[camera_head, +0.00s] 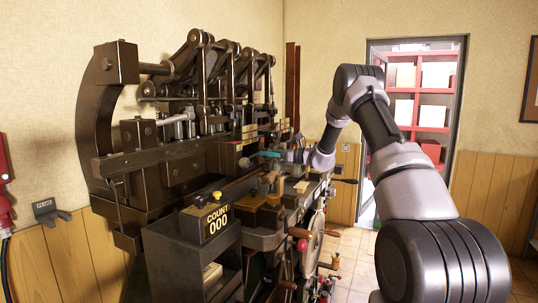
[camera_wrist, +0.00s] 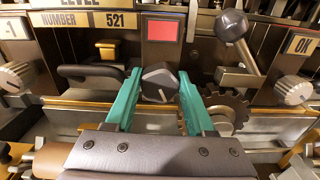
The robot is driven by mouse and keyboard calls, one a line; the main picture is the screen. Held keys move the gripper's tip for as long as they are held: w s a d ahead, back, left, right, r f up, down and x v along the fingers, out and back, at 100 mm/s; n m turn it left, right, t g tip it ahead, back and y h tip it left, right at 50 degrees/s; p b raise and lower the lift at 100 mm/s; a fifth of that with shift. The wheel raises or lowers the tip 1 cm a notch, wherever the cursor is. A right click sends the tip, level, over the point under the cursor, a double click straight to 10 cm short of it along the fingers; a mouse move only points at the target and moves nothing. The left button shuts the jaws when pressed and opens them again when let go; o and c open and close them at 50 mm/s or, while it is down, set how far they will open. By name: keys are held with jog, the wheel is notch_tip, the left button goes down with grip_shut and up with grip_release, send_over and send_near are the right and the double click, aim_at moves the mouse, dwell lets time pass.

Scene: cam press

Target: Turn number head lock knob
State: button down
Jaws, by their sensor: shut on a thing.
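A dark faceted knob (camera_wrist: 159,85), which I take for the number head lock knob, sits on the press front below a red square plate. My gripper (camera_wrist: 159,77) has its two teal fingers on either side of this knob and is shut on it. The sides of the knob where the fingers meet it are partly hidden. The number head plate reading "NUMBER 521" (camera_wrist: 85,20) is at the upper left in the wrist view. In the head view my gripper (camera_head: 272,154) reaches the press front from the right; the knob is too small to make out there.
A lever with a dark ball end (camera_wrist: 232,25) and a toothed gear (camera_wrist: 228,106) stand close right of the fingers. A black handle (camera_wrist: 90,73) is close left. Ribbed grey knobs flank both sides.

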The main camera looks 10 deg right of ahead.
jog(key=n, duration=0.4)
jog(key=shift+s+n, duration=0.1)
jog(key=shift+n, duration=0.2)
jog(key=n, duration=0.4)
jog(key=shift+f+n, duration=0.15)
jog(key=shift+n, duration=0.15)
jog(key=n, duration=0.4)
jog(key=shift+f+n, duration=0.1)
jog(key=shift+n, duration=2)
jog(key=shift+c, duration=1.3)
grip_release()
jog(key=shift+s, duration=0.1)
